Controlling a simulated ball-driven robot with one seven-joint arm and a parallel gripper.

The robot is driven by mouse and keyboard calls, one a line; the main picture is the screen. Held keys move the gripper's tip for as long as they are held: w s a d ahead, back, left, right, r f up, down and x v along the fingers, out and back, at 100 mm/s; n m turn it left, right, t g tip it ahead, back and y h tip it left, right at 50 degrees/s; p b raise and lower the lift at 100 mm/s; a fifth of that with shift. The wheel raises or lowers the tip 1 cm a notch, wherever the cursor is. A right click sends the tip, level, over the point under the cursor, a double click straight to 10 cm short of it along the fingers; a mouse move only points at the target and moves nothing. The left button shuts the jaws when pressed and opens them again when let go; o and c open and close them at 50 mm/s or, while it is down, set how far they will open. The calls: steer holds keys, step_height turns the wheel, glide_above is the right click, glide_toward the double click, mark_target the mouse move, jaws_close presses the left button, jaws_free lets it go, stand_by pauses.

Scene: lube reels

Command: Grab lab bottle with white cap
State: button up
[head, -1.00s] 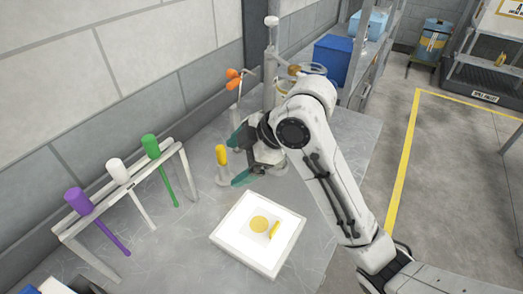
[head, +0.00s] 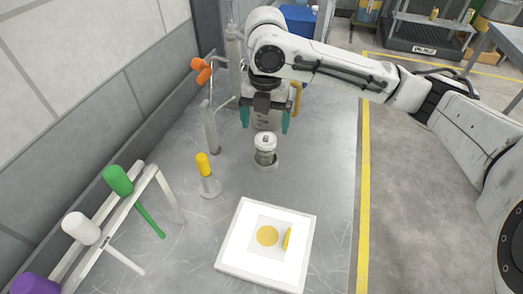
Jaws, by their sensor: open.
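A lab bottle with a white cap (head: 265,147) stands upright on the grey table (head: 325,170). Its lower part looks clear or grey. My gripper (head: 265,119) is above the bottle and points down. Its two teal fingertips are spread apart, one to each side of the bottle's line, and nothing is between them. The fingertips appear higher than the cap. The exact gap in height cannot be told.
A small yellow-topped bottle (head: 206,174) stands to the left. A white lit tray (head: 226,245) lies in front. A rack (head: 112,217) holds green, white and purple mallets at the left. A metal stand with orange knobs (head: 210,120) is behind left.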

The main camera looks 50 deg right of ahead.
mark_target(265, 139)
step_height(265, 139, down, 3)
steer(key=shift+r, duration=0.1)
steer(key=f, duration=0.2)
steer(key=f+p, duration=0.1)
steer(key=f, duration=0.1)
steer(key=shift+s+a, duration=0.2)
steer(key=shift+s, duration=0.05)
steer(key=shift+f, duration=0.7)
steer(key=shift+c, duration=0.3)
steer(key=c, duration=1.1)
